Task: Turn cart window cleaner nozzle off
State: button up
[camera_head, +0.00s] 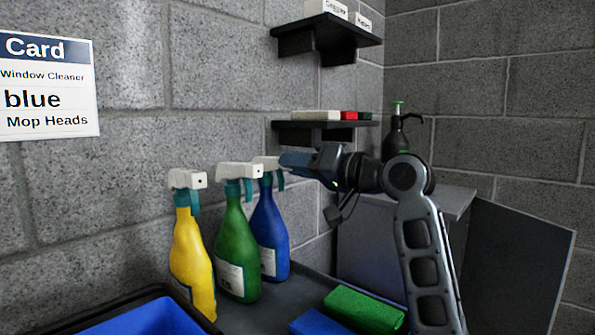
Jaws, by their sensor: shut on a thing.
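Three spray bottles stand upright in a row on the cart against the wall: a yellow bottle (190,255), a green bottle (237,250) and a blue bottle (269,232). A wall card (48,85) lists Window Cleaner with "blue" below it. The blue bottle's white nozzle head (265,162) is partly hidden behind the green bottle's white head. My gripper (284,161) comes in from the right, level with the blue bottle's head, and is shut on its nozzle end. The nozzle tip is hidden by the fingers, so its setting cannot be read.
A blue bin (145,318) stands at the front left. A green pad (364,309) and a blue pad (318,323) lie at the cart's front. Two dark wall shelves (325,128) hang behind my arm. A dark pump bottle (396,138) stands behind my wrist.

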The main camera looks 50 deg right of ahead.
jog(key=shift+f+n+b, duration=0.15)
jog(key=shift+n+b, duration=1.05)
jog(key=shift+n, duration=0.4)
jog(key=shift+s+a+r+n+b, duration=0.1)
jog(key=shift+s+r+n+b, duration=0.05)
jog(key=shift+n+b, duration=0.55)
jog(key=shift+s+a+r+n+b, duration=0.15)
jog(key=shift+n+b, duration=0.3)
jog(key=shift+n, duration=0.4)
jog(key=shift+s+a+r+n+b, duration=0.1)
jog(key=shift+r+n+b, duration=0.05)
jog(key=shift+n+b, duration=0.55)
jog(key=shift+a, duration=0.15)
jog(key=o, duration=0.6)
jog(key=s+d+p, duration=0.1)
jog(key=s+d, duration=0.1)
jog(key=s, duration=0.4)
jog(key=shift+f, duration=0.35)
